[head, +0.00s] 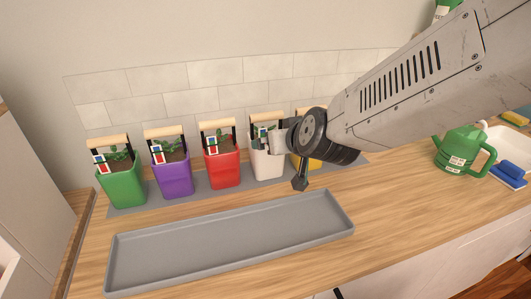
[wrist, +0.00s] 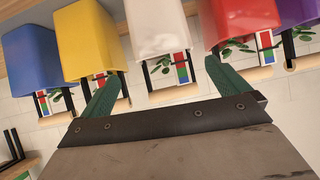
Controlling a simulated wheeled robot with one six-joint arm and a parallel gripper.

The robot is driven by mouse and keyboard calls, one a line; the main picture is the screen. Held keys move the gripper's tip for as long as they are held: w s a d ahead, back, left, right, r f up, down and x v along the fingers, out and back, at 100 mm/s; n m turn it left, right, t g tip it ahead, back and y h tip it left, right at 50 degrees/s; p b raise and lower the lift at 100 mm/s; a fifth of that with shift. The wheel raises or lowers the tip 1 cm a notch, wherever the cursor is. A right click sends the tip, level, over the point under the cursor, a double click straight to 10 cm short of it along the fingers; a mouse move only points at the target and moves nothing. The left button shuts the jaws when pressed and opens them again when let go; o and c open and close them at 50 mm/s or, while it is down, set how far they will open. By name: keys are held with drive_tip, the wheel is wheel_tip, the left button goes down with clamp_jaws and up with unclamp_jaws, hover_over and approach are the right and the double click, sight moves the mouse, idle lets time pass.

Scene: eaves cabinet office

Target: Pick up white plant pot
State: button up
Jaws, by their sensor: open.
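The white plant pot (head: 267,164) stands upright on a grey mat, between the red pot and the yellow pot. It has a black-armed handle with a wooden bar, a plant and a coloured label. In the wrist view, which looks inverted, the white pot (wrist: 158,32) is at top centre. My gripper (wrist: 164,70) is open, its two green fingers spread to either side of the pot's handle and label. In the head view the gripper is at the white pot's upper right, partly covering its handle. I cannot tell whether it touches.
Green (head: 122,184), purple (head: 172,178) and red (head: 222,168) pots stand to the left. The yellow pot (head: 308,163) is partly hidden by my arm; a blue pot (wrist: 34,50) shows in the wrist view. An empty grey tray (head: 230,243) lies in front. A green watering can (head: 460,150) stands right.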

drive_tip(key=shift+t, duration=0.5)
drive_tip(key=shift+a+x, duration=0.2)
drive_tip(key=shift+x, duration=2.2)
drive_tip(key=shift+a+x, duration=0.15)
drive_tip(key=shift+x, duration=2.25)
drive_tip(key=shift+s+r, duration=0.1)
drive_tip(key=shift+s, duration=0.05)
drive_tip(key=c, duration=1.3)
drive_tip(key=shift+c, duration=0.4)
drive_tip(key=shift+r, duration=0.1)
